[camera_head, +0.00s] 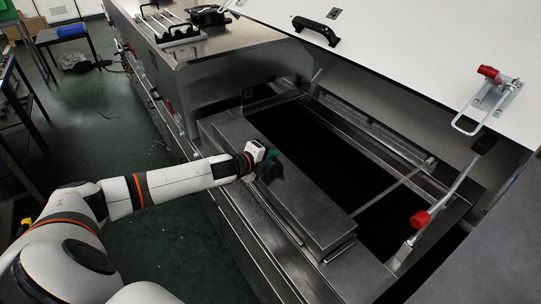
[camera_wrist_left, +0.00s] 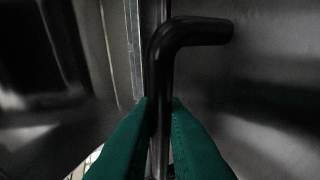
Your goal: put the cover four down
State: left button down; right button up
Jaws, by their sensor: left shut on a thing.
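A large white cover (camera_head: 425,55) stands raised and tilted over the open dryer at the right of the head view. It has a black handle (camera_head: 316,31) and a latch with a red knob (camera_head: 489,72); I cannot read a number on it. My left gripper (camera_head: 270,165) is low over the metal ledge at the opening's near side, well away from that black handle. In the left wrist view its green fingers (camera_wrist_left: 160,108) are shut on a dark bent bar (camera_wrist_left: 192,30). What the bar belongs to is unclear. My right gripper is not in view.
The dryer's dark opening (camera_head: 330,150) lies beyond the ledge (camera_head: 300,195), with a thin bar across it. A red-tipped lever (camera_head: 421,219) stands at its right end. A metal housing (camera_head: 215,50) is at the back.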

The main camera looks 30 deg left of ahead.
pick_arm(q)
jog(key=shift+f, duration=0.1)
dwell(0.3)
jog(key=c, duration=1.5)
grip_release()
jog(key=shift+f, duration=0.1)
jog(key=shift+r, duration=0.2)
jog(key=shift+s+r, duration=0.15)
jog(key=shift+s, duration=0.05)
jog(key=b+v, duration=0.2)
jog(key=v, duration=0.9)
jog(key=shift+s+r+b, duration=0.15)
jog(key=shift+s+b, duration=0.1)
jog(key=shift+b, duration=0.05)
